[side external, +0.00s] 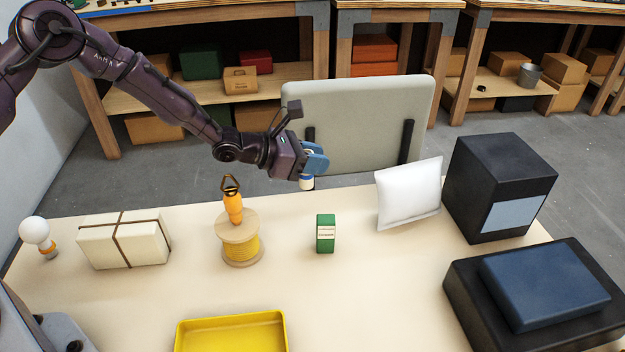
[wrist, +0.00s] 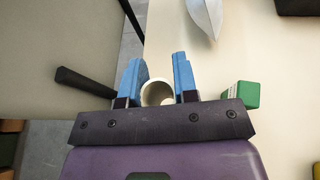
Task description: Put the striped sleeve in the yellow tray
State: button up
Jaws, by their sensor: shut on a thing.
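My gripper (side external: 314,163) is shut on the striped sleeve (side external: 307,182), a short white tube with a blue band low on it. It holds the sleeve roughly upright near the table's far edge, apparently raised. In the wrist view the sleeve (wrist: 157,84) shows as a pale open ring between my gripper's blue fingers (wrist: 159,72). The yellow tray (side external: 232,335) lies at the near edge of the side external view, cut off by the frame. Its visible floor is bare.
A green box (side external: 326,234) stands on the table near my gripper. Left are a spool of yellow cord (side external: 241,247) with an orange tool, a strapped white parcel (side external: 124,240) and a bulb (side external: 35,231). Right are a white pouch (side external: 409,193) and black boxes (side external: 497,186). A chair stands behind.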

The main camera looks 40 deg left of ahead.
jog(key=shift+r, duration=1.45)
notch_tip(320, 180, up, 4)
jog(key=m+g+h, duration=0.5)
jog(key=m+g, duration=0.6)
send_over(235, 350)
jog(key=s+d, duration=0.2)
jog(key=d, duration=0.1)
jog(key=shift+w+a+f, duration=0.1)
jog(key=shift+w+f, duration=0.05)
jog(key=shift+f, duration=3.45)
jog(key=shift+w+f, duration=0.1)
jog(key=shift+f, duration=3.5)
jog(key=o, duration=0.9)
jog(key=shift+f, duration=0.1)
